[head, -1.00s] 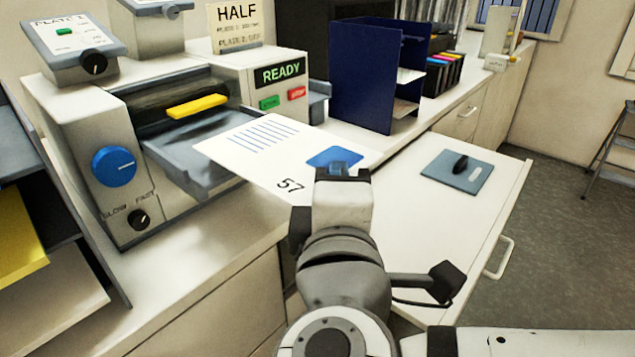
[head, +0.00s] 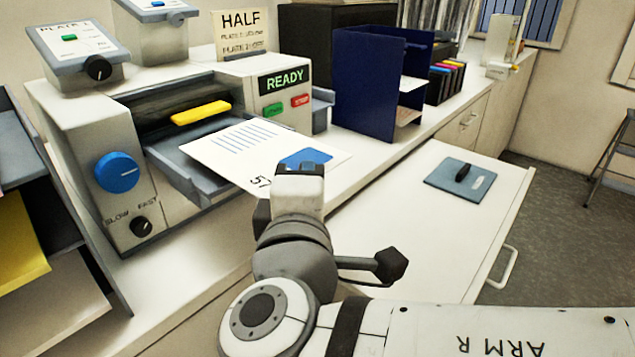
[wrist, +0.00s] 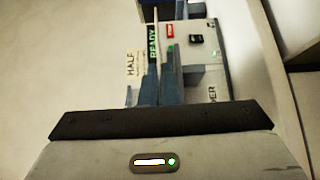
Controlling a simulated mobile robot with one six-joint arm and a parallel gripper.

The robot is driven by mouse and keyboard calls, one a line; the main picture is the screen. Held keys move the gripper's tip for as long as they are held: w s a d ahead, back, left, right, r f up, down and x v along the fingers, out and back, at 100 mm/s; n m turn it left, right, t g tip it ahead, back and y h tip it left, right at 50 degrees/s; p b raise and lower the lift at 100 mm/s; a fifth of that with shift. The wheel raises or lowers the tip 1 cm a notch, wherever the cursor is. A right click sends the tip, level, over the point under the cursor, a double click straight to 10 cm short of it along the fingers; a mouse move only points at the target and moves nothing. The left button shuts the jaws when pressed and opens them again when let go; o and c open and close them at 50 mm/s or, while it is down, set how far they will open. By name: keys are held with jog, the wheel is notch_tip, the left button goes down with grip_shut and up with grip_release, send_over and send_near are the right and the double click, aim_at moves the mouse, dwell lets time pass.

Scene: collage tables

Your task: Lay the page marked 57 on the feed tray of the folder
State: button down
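The page marked 57 (head: 230,165) is white with printed lines, a blue patch and the number partly hidden by my gripper. My gripper (head: 303,167) holds it by its near right edge, at the blue patch. The page's far left part overhangs the grey feed tray (head: 165,160) of the folder (head: 75,120). I cannot tell whether it touches the tray. In the wrist view, a dark gripper bar (wrist: 155,122) crosses below the sideways folder front (wrist: 212,75); the page is not clear there.
The folder has a blue knob (head: 116,172), a yellow bar (head: 201,110) and a READY display (head: 284,79). A dark blue rack (head: 365,85) stands right of it. A blue-grey plate with a black handle (head: 460,183) lies on the otherwise clear right surface.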

aim_at(269, 162)
jog(key=w+a, duration=0.2)
jog(key=w+a+f, duration=0.1)
jog(key=w+a, duration=0.1)
jog(key=a, duration=0.1)
jog(key=shift+w+a+p, duration=0.1)
jog(key=shift+w+p, duration=0.15)
jog(key=shift+p, duration=0.05)
jog(key=shift+f+b, duration=0.4)
jog(key=shift+b, duration=0.15)
jog(key=c, duration=2.1)
grip_release()
jog(key=shift+c, duration=0.2)
jog(key=o, duration=0.5)
jog(key=shift+o, duration=0.2)
jog(key=shift+s, duration=0.15)
jog(key=s+b, duration=0.1)
jog(key=s, duration=0.6)
jog(key=shift+s, duration=0.3)
